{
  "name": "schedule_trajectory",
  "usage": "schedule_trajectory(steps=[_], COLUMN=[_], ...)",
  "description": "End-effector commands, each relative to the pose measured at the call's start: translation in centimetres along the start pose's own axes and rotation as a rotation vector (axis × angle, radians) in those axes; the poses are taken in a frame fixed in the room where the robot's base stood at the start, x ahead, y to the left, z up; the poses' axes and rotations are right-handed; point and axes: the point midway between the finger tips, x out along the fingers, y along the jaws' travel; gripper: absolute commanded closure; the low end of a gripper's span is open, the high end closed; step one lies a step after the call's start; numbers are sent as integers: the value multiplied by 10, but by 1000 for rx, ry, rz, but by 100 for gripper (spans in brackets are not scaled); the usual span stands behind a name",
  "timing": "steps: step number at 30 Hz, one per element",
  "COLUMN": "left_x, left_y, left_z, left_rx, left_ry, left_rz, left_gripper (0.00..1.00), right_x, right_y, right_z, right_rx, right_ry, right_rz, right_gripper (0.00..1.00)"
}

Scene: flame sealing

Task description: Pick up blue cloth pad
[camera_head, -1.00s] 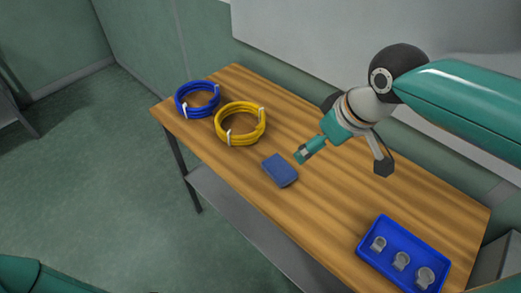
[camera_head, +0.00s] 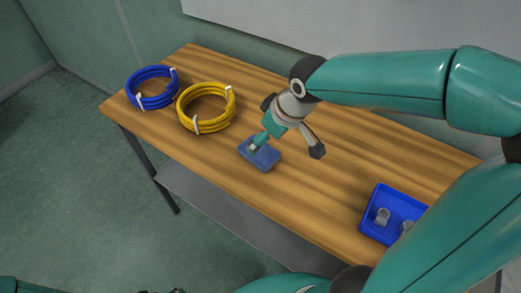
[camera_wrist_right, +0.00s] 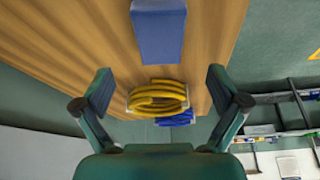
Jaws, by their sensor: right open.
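The blue cloth pad (camera_head: 265,158) lies flat on the wooden table, near its front edge. It also shows at the top of the right wrist view (camera_wrist_right: 158,34), cut off by the frame edge. My right gripper (camera_head: 287,148) is open and empty, low over the pad. In the head view one finger overlaps the pad's upper left part and the other is to its right. In the right wrist view the spread fingers (camera_wrist_right: 160,90) have no object between them; contact with the pad cannot be told.
A yellow hose coil (camera_head: 206,108) and a blue hose coil (camera_head: 152,88) lie left of the pad on the table (camera_head: 325,205). A blue tray (camera_head: 372,228) with small clear parts is at the right, partly hidden by my right arm. A wall stands behind the table.

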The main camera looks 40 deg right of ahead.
Motion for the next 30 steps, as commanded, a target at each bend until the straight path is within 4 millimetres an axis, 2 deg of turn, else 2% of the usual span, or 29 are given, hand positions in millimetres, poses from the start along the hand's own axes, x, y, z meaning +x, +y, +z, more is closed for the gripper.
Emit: schedule_trajectory(steps=[3,11,19,30], left_x=[1,0,0,0], left_y=[0,0,0,0], left_z=[0,0,0,0], left_rx=[0,0,0,0], left_ry=[0,0,0,0], left_rz=[0,0,0,0], left_gripper=[33,33,33,33], right_x=[17,33,70,76], right_y=[0,-1,0,0], right_z=[0,-1,-1,-2], right_rx=[-2,-2,-3,-3], right_ry=[-2,-3,-2,2], right_rz=[0,-1,-1,-1], right_gripper=[3,3,3,3])
